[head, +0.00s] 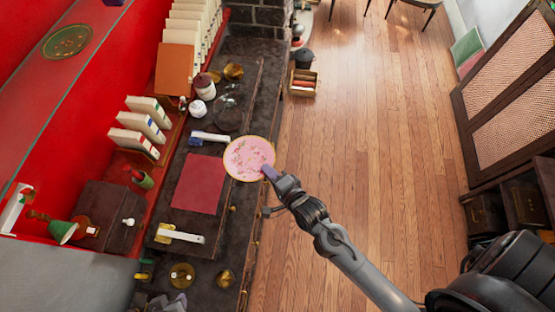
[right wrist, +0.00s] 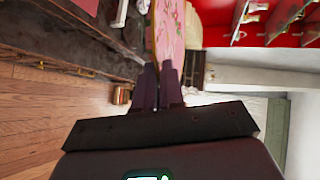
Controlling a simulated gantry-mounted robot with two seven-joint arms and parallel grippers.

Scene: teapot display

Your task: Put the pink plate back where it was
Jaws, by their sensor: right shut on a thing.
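The pink plate (head: 249,157) is round with a gold rim and a floral pattern. In the head view it is held over the front edge of the dark counter, right of a red square mat (head: 198,184). My right gripper (head: 270,173) is shut on the plate's lower right rim. In the right wrist view the plate (right wrist: 169,30) rises edge-on from between the fingertips of the gripper (right wrist: 159,75). The plate's height above the counter is hard to tell. My left gripper is not in view.
A dark counter (head: 250,105) runs along the red wall. White-handled items (head: 180,235) lie near the mat, with white books (head: 145,122) behind. A wooden box (head: 303,82) stands on the floor. The wooden floor at right is mostly clear.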

